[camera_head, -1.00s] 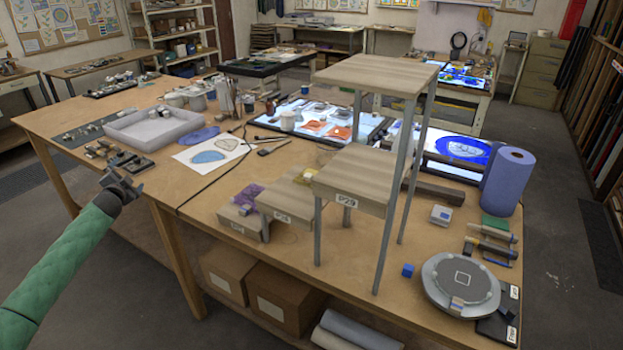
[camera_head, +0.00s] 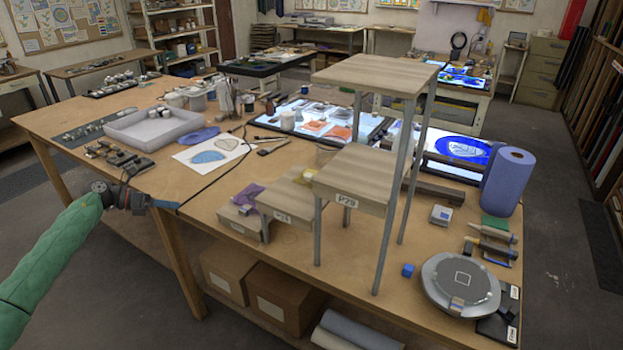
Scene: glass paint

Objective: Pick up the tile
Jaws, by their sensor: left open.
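I cannot tell for certain which piece is the tile. A small purple piece (camera_head: 248,194) lies on the lowest of three wooden steps. A small yellowish piece (camera_head: 304,177) sits on the middle step. My left gripper (camera_head: 172,204) is at the table's front left edge, pointing right towards the steps. It is open, apart from these pieces and left of the lowest step. My right gripper is out of view.
The tall stepped stand (camera_head: 348,170) rises mid-table, its legs in the way. A turntable (camera_head: 455,282) and a blue paper roll (camera_head: 508,182) stand at the right. A light table (camera_head: 268,122) and white tray (camera_head: 150,122) lie behind. The tabletop left of the steps is fairly clear.

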